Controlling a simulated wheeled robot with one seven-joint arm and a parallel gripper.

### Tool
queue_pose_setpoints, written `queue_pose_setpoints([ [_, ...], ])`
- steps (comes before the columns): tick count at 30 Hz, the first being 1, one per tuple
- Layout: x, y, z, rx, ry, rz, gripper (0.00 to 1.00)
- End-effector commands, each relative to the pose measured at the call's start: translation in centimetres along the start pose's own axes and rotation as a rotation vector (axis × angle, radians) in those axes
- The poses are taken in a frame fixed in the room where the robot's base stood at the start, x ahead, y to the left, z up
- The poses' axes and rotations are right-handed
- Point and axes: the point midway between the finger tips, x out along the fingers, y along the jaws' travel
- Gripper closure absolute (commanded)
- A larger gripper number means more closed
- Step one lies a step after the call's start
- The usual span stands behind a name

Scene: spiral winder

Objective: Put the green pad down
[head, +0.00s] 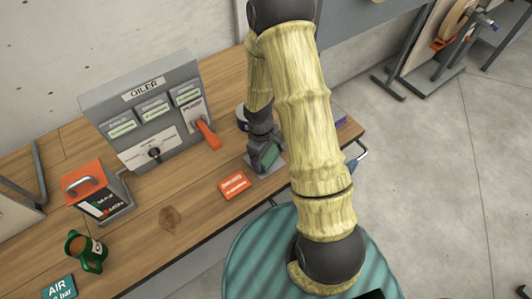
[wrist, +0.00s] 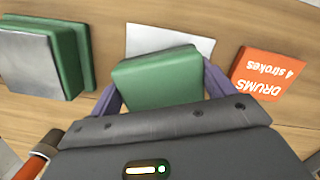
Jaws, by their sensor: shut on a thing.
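The green pad (wrist: 158,80) is a block between the two purple fingers of my gripper (wrist: 162,92) in the wrist view. The gripper is shut on it. In the head view, my gripper (head: 264,148) is low over the bench, and the pad (head: 269,155) shows small and dark green between its fingers. A pale flat plate (wrist: 170,38) lies on the wood and shows past the pad's far edge. I cannot tell whether the pad touches the plate, as the pad's underside is hidden.
An orange card marked DRUMS (wrist: 270,75) lies right of the pad; it also shows in the head view (head: 234,186). A green block with a grey face (wrist: 40,60) is at left.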

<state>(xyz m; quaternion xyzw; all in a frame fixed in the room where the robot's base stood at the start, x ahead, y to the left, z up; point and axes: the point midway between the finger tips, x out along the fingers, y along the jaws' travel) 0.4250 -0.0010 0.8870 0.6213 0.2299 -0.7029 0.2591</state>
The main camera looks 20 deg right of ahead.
Motion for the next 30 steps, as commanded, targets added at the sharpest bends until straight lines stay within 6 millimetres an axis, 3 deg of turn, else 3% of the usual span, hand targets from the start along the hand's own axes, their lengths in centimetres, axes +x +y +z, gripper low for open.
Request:
queue_pose_setpoints([
  [10, 0.4, 0.0, -0.1, 0.0, 0.001, 0.0, 0.47],
  [11, 0.2, 0.0, 0.0, 0.0, 0.001, 0.001, 0.13],
  [13, 0.2, 0.0, 0.0, 0.0, 0.001, 0.001, 0.0],
  [24, -0.4, 0.1, 0.0, 0.001, 0.003, 0.001, 0.0],
  [30, -2.9, 0.1, -0.1, 0.002, 0.005, 0.003, 0.0],
])
